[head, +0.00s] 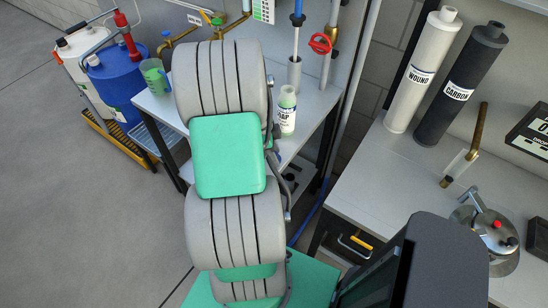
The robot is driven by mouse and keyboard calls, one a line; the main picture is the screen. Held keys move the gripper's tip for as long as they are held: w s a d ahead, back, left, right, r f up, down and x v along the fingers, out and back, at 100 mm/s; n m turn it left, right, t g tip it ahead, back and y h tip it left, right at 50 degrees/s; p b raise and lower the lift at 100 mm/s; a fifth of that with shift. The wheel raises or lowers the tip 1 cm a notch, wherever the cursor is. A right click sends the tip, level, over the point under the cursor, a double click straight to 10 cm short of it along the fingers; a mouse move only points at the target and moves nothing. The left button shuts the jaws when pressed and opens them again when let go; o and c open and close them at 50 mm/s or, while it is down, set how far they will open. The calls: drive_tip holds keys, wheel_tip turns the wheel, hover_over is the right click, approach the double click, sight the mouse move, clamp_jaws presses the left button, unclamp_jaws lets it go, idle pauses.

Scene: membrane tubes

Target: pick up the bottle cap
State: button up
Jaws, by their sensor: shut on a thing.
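A bottle (286,112) with a pale green top section and a white label ending in "AP" stands on the grey table, just right of my arm. Its lower left side is close to my arm's outline in this view. No bottle cap can be made out here. My arm's grey and green links fill the middle of the picture and cover much of the table. My gripper cannot be seen, so what it holds does not show.
A green cup (153,76) stands on the table (178,104) left of my arm. Blue (118,88) and white (80,48) drums stand beyond it. Two filter tubes, white (422,70) and dark (461,85), stand on the right bench (390,172). Open floor lies left.

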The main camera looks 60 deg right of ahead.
drive_tip(key=c, duration=0.4)
drive_tip(key=shift+r, duration=0.15)
